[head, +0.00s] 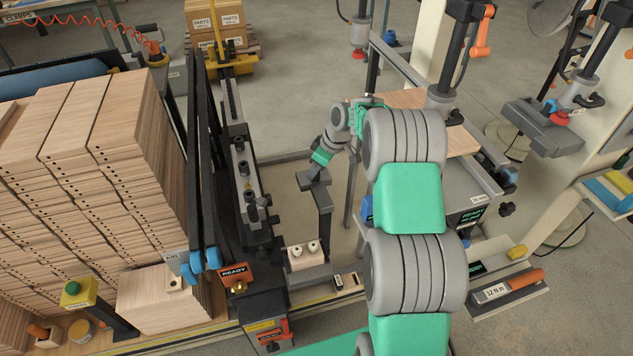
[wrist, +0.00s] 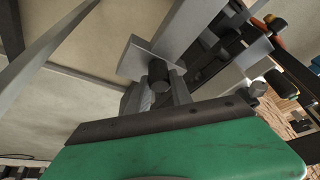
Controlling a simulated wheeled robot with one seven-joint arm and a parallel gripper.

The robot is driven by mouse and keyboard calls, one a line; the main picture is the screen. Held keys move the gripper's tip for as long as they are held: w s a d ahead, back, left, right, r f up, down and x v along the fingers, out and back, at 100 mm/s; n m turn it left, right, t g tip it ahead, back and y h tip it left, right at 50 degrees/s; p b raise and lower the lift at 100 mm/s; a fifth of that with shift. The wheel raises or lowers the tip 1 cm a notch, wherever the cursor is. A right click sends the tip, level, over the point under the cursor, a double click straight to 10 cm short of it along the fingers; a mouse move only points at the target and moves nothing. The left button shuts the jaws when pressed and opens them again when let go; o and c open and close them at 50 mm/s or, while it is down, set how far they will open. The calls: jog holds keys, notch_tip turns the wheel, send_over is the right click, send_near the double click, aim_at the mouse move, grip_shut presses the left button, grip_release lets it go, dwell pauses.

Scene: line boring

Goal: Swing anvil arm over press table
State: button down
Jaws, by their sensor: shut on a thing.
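A dark grey arm with a flat head (head: 314,182) and a downward post, which looks like the anvil arm, stands left of the press table. My gripper (head: 315,171) is at its top end, shut on a short dark knob. In the wrist view the knob (wrist: 158,73) sits between the fingers of my gripper (wrist: 160,92), in front of a grey plate (wrist: 138,60). The press table, seen with a pale wooden panel (head: 462,141) on it, is to the right, partly hidden by my arm. The anvil head is beside the table, not over it.
A black boring machine (head: 240,165) with a READY sign (head: 233,271) stands to the left, beside tall stacks of boards (head: 85,150). A small block with two round pieces (head: 302,254) sits below the anvil arm. A grey post (head: 349,190) stands between anvil and table.

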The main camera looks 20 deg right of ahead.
jog(key=shift+s+a+n+g+b, duration=0.15)
jog(key=shift+a+n+g+b, duration=0.2)
jog(key=shift+a+n, duration=0.7)
jog(key=shift+a+f+n+y, duration=0.1)
jog(key=shift+a+n+y, duration=0.1)
jog(key=shift+n+y, duration=0.15)
jog(key=shift+s+a+n+g, duration=0.3)
jog(key=shift+a+n+g, duration=0.15)
jog(key=shift+a+n, duration=0.3)
jog(key=shift+s+a+n+g+b, duration=0.35)
jog(key=shift+a+n, duration=0.35)
jog(key=shift+n, duration=0.35)
jog(key=shift+s+a+y, duration=0.1)
jog(key=shift+y, duration=0.15)
